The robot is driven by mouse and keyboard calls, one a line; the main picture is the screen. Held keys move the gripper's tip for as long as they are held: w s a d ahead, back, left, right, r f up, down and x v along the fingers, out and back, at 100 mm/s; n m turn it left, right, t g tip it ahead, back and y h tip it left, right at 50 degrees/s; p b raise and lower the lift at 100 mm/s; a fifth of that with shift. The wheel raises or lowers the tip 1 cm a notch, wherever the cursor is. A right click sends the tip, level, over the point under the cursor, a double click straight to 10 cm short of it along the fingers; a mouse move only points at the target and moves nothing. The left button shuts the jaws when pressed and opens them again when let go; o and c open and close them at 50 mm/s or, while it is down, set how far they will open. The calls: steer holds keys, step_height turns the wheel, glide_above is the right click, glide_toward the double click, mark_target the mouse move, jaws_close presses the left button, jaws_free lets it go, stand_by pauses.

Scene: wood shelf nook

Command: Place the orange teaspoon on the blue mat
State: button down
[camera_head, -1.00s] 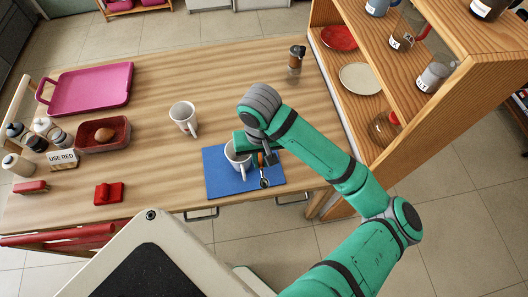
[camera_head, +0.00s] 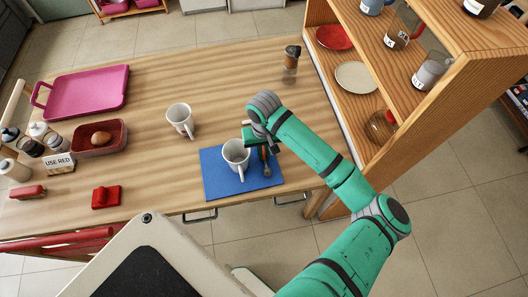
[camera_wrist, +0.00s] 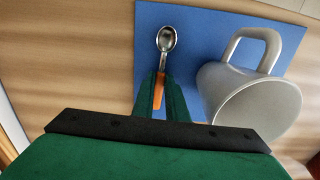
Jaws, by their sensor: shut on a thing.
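The orange teaspoon shows in the wrist view, with its metal bowl (camera_wrist: 166,39) pointing away and its orange handle (camera_wrist: 160,84) between my fingers. My gripper (camera_wrist: 162,82) is shut on the handle. In the head view my gripper (camera_head: 264,150) is over the right part of the blue mat (camera_head: 215,186), and the spoon is mostly hidden and small there. I cannot tell whether the spoon touches the mat. A white mug (camera_head: 236,154) stands on the mat, left of my gripper; in the wrist view the mug (camera_wrist: 247,103) is close on the right.
Another white mug (camera_head: 180,119) stands left of the mat. A pepper grinder (camera_head: 291,62) stands at the back right, beside the wooden shelf (camera_head: 440,112). A pink tray (camera_head: 84,92), a red bin with an egg (camera_head: 99,148) and a red block (camera_head: 106,196) are on the left.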

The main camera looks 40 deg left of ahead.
mark_target(264, 156)
steer(key=shift+f, duration=0.15)
steer(key=c, duration=1.8)
jaws_free()
steer(key=shift+o, duration=0.2)
step_height(264, 156, up, 12)
steer(key=shift+r, duration=0.2)
